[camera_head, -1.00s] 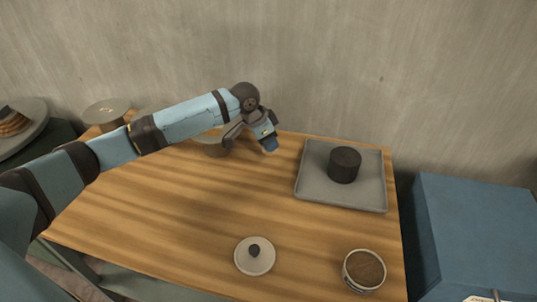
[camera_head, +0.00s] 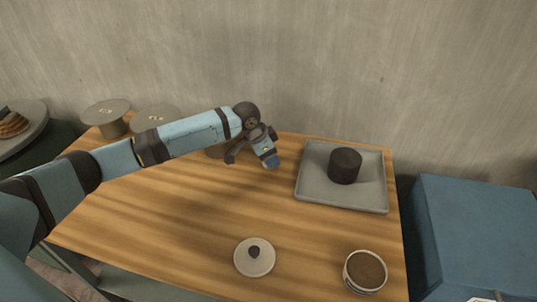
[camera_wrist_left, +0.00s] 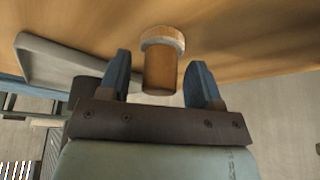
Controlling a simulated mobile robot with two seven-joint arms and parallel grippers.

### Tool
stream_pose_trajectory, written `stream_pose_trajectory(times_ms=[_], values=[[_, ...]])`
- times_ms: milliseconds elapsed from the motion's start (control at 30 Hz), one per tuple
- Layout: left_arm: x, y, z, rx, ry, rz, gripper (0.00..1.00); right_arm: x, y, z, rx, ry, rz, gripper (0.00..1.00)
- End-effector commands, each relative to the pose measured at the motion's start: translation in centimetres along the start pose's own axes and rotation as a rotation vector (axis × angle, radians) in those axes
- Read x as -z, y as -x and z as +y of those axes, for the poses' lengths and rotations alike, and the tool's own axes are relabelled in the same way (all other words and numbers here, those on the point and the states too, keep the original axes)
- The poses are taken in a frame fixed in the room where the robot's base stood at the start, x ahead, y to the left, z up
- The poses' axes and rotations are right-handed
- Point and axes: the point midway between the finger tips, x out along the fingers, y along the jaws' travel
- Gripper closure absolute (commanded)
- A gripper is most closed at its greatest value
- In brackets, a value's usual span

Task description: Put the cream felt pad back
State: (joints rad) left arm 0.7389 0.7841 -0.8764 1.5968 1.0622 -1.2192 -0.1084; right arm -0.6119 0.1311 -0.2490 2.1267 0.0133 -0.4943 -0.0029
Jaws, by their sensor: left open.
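In the left wrist view, a short wooden cylinder (camera_wrist_left: 160,72) has a wider pale, cream-looking end (camera_wrist_left: 162,40) against the table; this looks like the felt pad with its handle. My left gripper (camera_wrist_left: 163,84) is open, its two blue fingers on either side of the wooden part, with gaps visible on both sides. In the head view, my left gripper (camera_head: 271,160) points down over the back middle of the table, left of the grey tray. My right gripper is not in view.
The grey tray (camera_head: 312,188) holds a dark cylinder (camera_head: 345,166). A pale knobbed lid (camera_head: 254,262) and a brown-filled bowl (camera_head: 365,271) sit in front. Round-topped stands (camera_head: 106,107) are at back left, one partly behind my arm. A blue box (camera_head: 480,235) is at right.

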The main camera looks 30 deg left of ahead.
Motion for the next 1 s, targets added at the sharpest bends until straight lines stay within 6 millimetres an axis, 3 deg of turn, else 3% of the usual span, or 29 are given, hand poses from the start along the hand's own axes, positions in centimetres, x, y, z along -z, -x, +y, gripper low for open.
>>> stream_pose_trajectory(times_ms=[233,500,700,1000], values=[[0.1,1.9,-0.1,0.001,-0.001,0.001,0.42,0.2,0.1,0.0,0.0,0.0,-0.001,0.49],[0.2,7.7,-0.1,0.002,0.0,0.002,0.42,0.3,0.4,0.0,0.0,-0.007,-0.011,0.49],[0.1,10.9,-0.1,0.0,0.0,0.001,0.42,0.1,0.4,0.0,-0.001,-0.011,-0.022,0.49],[0.1,12.2,0.0,0.0,0.0,0.0,0.42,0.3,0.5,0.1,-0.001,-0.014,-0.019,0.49]])
